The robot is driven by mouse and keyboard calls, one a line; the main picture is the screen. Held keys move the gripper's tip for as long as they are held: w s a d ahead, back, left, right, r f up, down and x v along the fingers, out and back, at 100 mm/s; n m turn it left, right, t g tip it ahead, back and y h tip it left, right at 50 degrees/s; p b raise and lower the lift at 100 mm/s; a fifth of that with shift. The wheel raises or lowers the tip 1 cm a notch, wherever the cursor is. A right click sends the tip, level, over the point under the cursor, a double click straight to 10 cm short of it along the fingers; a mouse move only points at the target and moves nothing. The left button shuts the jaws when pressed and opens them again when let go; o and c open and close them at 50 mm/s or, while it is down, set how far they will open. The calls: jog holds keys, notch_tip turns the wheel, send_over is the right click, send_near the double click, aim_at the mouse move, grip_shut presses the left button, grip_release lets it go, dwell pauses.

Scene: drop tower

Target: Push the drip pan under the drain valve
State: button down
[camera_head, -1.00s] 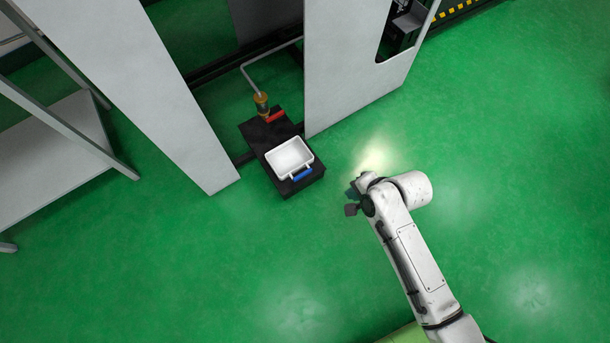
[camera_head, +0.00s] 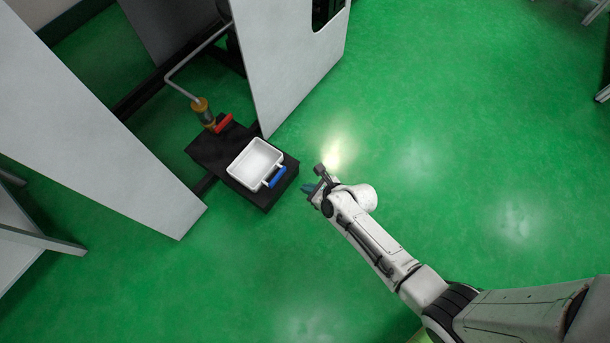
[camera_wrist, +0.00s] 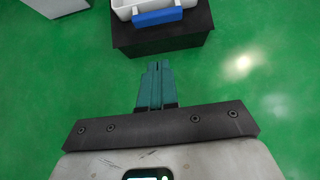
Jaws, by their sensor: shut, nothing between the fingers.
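The drip pan (camera_head: 255,162) is a white rectangular tray with a blue handle (camera_head: 277,177) on its near right side. It sits on the near end of a black block (camera_head: 210,151). The drain valve (camera_head: 204,112), brass-coloured with a red lever (camera_head: 223,123), hangs from a bent grey pipe above the block's far end, beyond the pan. My gripper (camera_head: 308,189) is right of the block, apart from the pan. In the wrist view, its teal fingers (camera_wrist: 156,68) are together and empty, pointing toward the black block (camera_wrist: 163,39), with the pan's blue handle (camera_wrist: 158,17) above it.
A tall pale panel (camera_head: 95,110) stands left of the block and another panel (camera_head: 285,60) stands to its right, flanking the valve's opening. A grey rack (camera_head: 30,240) is at lower left. The green floor is clear in front and to the right.

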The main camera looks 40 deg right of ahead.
aim_at(279, 179)
jog(key=shift+w+a+f+b, duration=0.5)
jog(key=shift+w+f+b, duration=0.55)
jog(key=shift+w, duration=0.45)
jog(key=shift+w+a+f+b, duration=0.5)
jog(key=shift+w+f+b, duration=0.25)
jog(key=shift+w+b, duration=0.6)
jog(key=shift+w+a+f+b, duration=0.5)
jog(key=shift+w+f+b, duration=0.45)
jog(key=shift+w, duration=0.65)
